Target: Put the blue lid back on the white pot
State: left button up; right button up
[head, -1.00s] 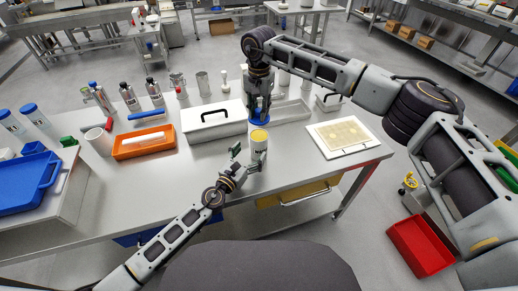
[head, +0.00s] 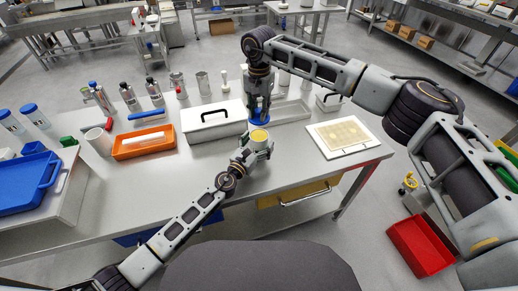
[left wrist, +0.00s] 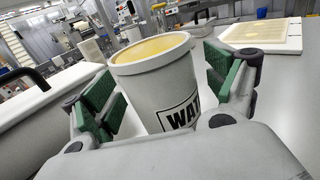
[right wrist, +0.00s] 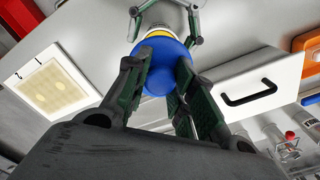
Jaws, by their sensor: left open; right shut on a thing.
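The white pot (left wrist: 160,85) stands upright on the table with its top uncovered and yellow contents showing; it also appears in the head view (head: 258,140). My left gripper (head: 260,142) is open, with its green-padded fingers on either side of the pot.
A white box with a black handle (head: 213,122) stands left of the pot. A white board with a yellow sheet (head: 341,136) lies to the right. A shallow grey tray (head: 292,111) is behind. The table front around the pot is clear.

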pick_arm(q)
jog(key=c, duration=1.5)
jog(key=shift+c, duration=0.2)
pick_arm(e)
send_over(259, 135)
jog(key=shift+f, duration=2.5)
jog(key=shift+f, duration=0.9)
jog(key=shift+f, duration=0.55)
jog(key=o, duration=0.9)
